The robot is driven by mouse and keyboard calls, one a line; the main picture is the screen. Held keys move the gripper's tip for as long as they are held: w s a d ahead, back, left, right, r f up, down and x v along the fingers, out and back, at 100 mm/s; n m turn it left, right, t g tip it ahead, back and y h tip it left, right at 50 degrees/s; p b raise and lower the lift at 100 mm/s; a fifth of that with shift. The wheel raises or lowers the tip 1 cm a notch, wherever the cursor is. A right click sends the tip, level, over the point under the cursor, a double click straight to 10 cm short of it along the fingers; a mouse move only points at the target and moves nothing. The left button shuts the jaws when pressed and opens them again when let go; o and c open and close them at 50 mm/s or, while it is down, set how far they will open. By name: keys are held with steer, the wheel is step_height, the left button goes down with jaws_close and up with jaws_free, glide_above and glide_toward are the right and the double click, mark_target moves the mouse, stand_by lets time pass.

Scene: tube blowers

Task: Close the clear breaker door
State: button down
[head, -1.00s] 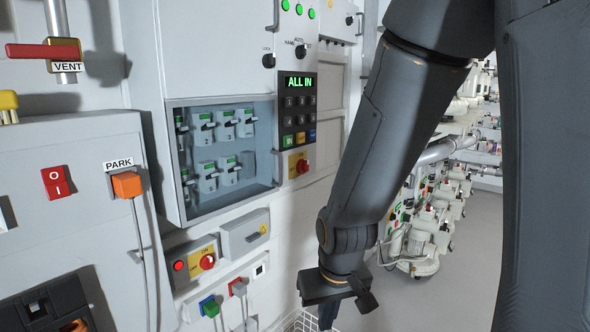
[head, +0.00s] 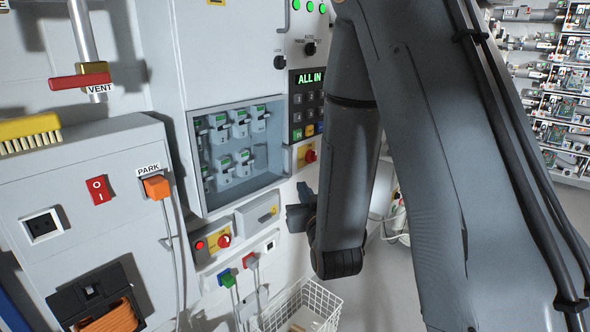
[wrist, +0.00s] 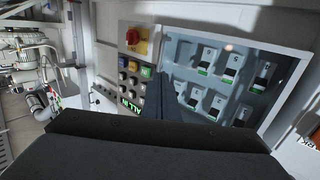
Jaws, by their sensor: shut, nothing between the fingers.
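The breaker compartment (head: 193,150) is a recessed box with a light frame on the grey cabinet, holding several white breakers with green marks. Its clear door is hard to make out. A bluish tint and a bright glint in the wrist view (wrist: 228,47) suggest a clear pane, but I cannot tell its angle. My gripper (head: 298,212) is low and right of the compartment in the head view, partly hidden by my arm. In the wrist view, my gripper's dark fingers (wrist: 160,92) are together and empty, overlapping the compartment's edge beside the keypad. Contact cannot be told.
The keypad with the ALL IN display (head: 309,79) and a red knob on yellow (head: 310,156) are right of the compartment. Below are another red knob (head: 224,240), a grey box (head: 257,213) and plugs. A white wire basket (head: 318,303) stands on the floor.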

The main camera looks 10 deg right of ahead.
mark_target(290, 164)
steer(key=w+b, duration=0.2)
steer(key=b, duration=0.4)
steer(key=b, duration=0.3)
steer(key=shift+w+f+b, duration=0.1)
steer(key=shift+w+b, duration=0.15)
steer(key=shift+b, duration=0.05)
steer(key=w+p, duration=0.5)
steer(key=w, duration=0.6)
steer(key=shift+w, duration=0.2)
steer(key=shift+w, duration=0.1)
steer(key=shift+w+a+r+b, duration=0.1)
steer(key=shift+w+a+b, duration=0.05)
steer(key=shift+w+b, duration=0.3)
steer(key=shift+w+a+r+b, duration=0.1)
steer(key=shift+w+a+b, duration=0.05)
steer(key=shift+w+b, duration=0.3)
